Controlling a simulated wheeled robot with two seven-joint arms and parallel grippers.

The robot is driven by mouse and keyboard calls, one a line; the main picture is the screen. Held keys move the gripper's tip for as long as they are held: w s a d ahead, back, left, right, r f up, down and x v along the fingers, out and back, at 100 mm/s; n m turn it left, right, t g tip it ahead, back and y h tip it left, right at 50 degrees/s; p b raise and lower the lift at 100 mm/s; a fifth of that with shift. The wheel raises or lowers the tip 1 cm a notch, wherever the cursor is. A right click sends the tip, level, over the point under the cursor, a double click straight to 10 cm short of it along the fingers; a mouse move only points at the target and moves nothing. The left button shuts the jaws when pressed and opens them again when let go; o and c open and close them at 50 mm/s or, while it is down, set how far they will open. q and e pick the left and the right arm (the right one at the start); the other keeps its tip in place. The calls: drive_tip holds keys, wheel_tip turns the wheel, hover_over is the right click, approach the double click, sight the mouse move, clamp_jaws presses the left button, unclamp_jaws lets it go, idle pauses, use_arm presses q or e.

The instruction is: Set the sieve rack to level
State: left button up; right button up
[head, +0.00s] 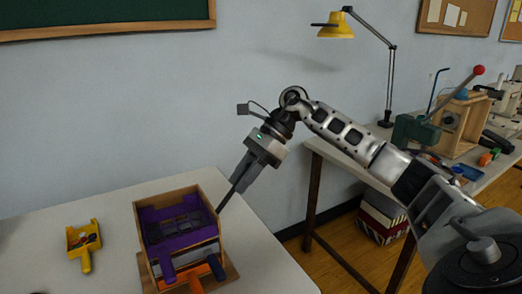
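The sieve rack (212,192) is an open-topped wooden frame on a wooden base at the front of the white table. A purple sieve (158,214) sits at its top, with its handle toward me. An orange handle (195,284) and a dark blue handle (216,267) stick out lower down. I cannot tell whether the rack is level. My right gripper (220,209) points down and left, its thin dark fingertips at the rack's right side. The fingers look together; nothing shows between them. Whether they touch the rack is unclear. My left gripper is not in view.
A yellow scoop (84,240) with small bits lies left of the rack on the white table (60,275). A second table (345,157) at right holds a yellow lamp (336,27), a green press (417,130) and other tools. A gap separates the tables.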

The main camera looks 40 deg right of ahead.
drive_tip(key=v, duration=1.4)
drive_tip(key=shift+d+r+p, duration=0.25)
drive_tip(key=shift+r+p, duration=0.05)
drive_tip(key=shift+p, duration=0.05)
drive_tip(key=shift+s, duration=0.15)
